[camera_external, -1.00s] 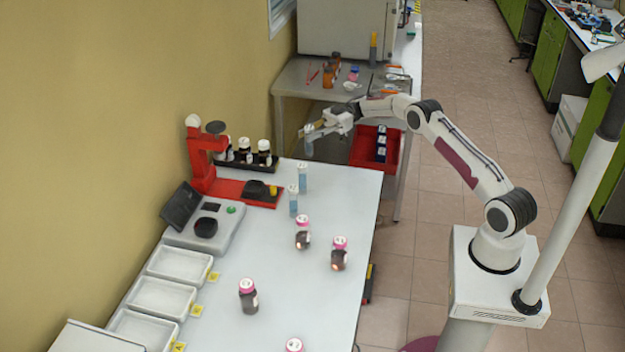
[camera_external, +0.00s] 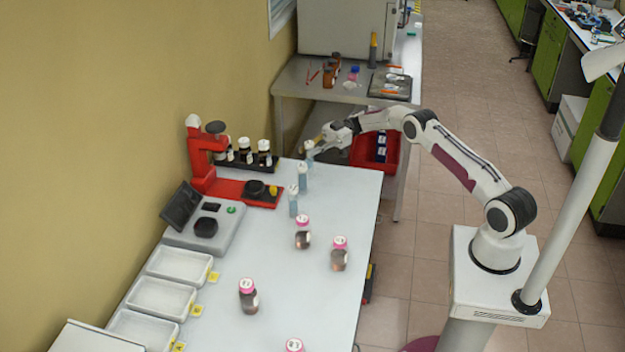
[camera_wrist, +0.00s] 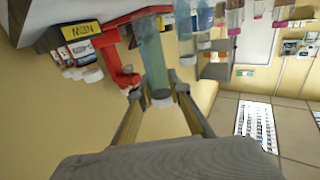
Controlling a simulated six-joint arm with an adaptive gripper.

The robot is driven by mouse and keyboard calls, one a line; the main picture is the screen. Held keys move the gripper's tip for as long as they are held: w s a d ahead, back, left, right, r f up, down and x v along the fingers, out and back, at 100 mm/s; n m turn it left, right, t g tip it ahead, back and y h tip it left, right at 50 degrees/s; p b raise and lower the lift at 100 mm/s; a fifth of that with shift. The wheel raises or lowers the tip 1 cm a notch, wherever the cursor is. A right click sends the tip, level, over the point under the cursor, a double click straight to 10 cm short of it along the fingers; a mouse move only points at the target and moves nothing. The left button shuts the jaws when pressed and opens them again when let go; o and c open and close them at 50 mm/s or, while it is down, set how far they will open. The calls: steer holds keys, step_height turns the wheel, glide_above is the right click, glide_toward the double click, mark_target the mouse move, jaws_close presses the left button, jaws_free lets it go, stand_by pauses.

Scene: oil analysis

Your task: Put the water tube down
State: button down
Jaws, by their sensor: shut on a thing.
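The water tube (camera_external: 309,153), clear with pale blue liquid, is held upright in my gripper (camera_external: 313,149) at the far end of the white table. In the wrist view the tube (camera_wrist: 151,55) sits between the two fingers of my gripper (camera_wrist: 160,92), which are shut on it. Its lower end is at or close to the tabletop; I cannot tell whether it touches. Two similar tubes with white caps, one (camera_external: 303,178) close by and one (camera_external: 293,203) nearer, stand on the table.
A red stand (camera_external: 205,165) and a black rack (camera_external: 250,160) with dark bottles are left of the tube. Several pink-capped bottles, one at mid-table (camera_external: 302,232), stand nearer. A red bin (camera_external: 388,166) lies beyond the table. White trays (camera_external: 165,298) line the left edge.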

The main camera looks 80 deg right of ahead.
steer(key=shift+f, duration=0.95)
steer(key=shift+f, duration=0.15)
steer(key=c, duration=1.9)
jaws_free()
steer(key=shift+d, duration=0.15)
steer(key=v, duration=1.1)
steer(key=shift+s+d, duration=0.1)
steer(key=shift+s, duration=0.05)
steer(key=shift+s+d, duration=0.15)
